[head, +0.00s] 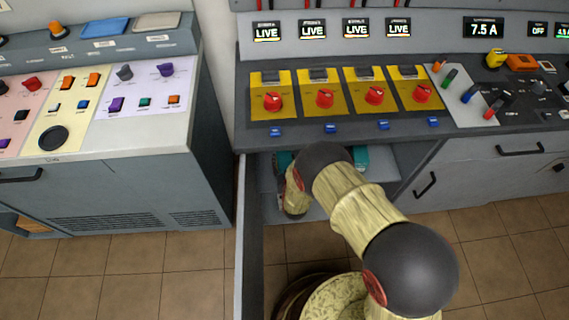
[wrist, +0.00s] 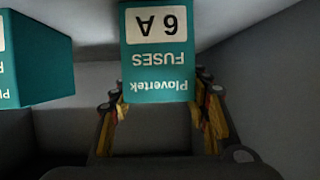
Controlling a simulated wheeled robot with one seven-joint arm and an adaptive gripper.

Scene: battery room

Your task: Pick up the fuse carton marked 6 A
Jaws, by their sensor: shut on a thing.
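The teal fuse carton marked 6 A (wrist: 158,62) is in the middle of the wrist view, its print upside down. My gripper (wrist: 160,90) has a finger on each side of it and is shut on it. In the head view my arm reaches into the open compartment under the panel, and its dark joint hides most of the gripper. A second teal carton (wrist: 38,62) stands apart at the left of the wrist view; its marking is cut off. Teal also shows on both sides of my arm in the head view.
The compartment's grey shelf (head: 383,185) and walls are close around my gripper. An open cabinet door (head: 249,240) stands left of my arm. The console above carries several red rotary switches on yellow plates (head: 325,98). Tiled floor (head: 480,240) is clear at right.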

